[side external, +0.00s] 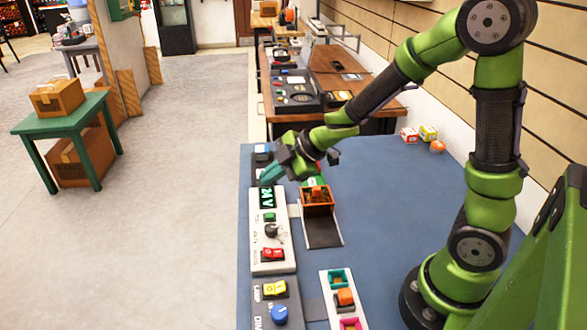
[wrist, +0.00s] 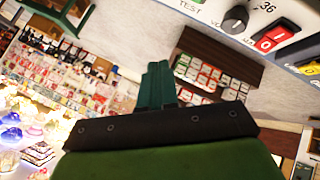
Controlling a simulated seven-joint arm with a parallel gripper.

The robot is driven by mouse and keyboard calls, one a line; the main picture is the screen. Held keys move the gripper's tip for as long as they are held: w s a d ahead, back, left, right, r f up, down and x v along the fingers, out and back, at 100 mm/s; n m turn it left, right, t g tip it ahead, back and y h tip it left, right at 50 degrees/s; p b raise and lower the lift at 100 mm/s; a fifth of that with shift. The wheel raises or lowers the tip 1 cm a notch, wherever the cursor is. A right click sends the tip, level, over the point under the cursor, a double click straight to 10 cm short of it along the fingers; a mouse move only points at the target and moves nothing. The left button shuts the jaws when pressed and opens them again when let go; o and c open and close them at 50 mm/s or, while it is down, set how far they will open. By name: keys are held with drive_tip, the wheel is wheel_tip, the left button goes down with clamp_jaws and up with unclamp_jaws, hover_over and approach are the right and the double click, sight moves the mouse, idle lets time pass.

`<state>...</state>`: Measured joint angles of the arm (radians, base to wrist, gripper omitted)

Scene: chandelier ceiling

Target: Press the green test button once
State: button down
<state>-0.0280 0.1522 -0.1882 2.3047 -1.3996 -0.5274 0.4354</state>
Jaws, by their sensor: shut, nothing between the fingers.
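The green test button (side external: 269,217) sits on a white panel (side external: 258,240), just below the green 24V display (side external: 267,198) in the side view. In the wrist view a sliver of the green button (wrist: 198,1) shows at the top edge, above the word TEST; the rest is cut off. My gripper (side external: 268,179) has teal fingers, closed together and empty, near the display end of the panel, apart from the button in the picture. Whether the fingertips touch anything is unclear. The shut fingers (wrist: 158,70) also show in the wrist view, with the panel to their upper right.
A dark knob (side external: 271,231) and a red rocker switch (side external: 272,254) share the panel below the button. An orange bin (side external: 317,196) stands just right of the panel. A box with a yellow switch (side external: 275,288) and blue knob (side external: 279,314) lies in front.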

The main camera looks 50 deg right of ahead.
sight(274, 216)
drive_tip(key=shift+f, duration=3.95)
drive_tip(key=shift+f, duration=0.4)
drive_tip(key=shift+f, duration=0.55)
drive_tip(key=shift+r, duration=0.95)
drive_tip(key=shift+r, duration=2.55)
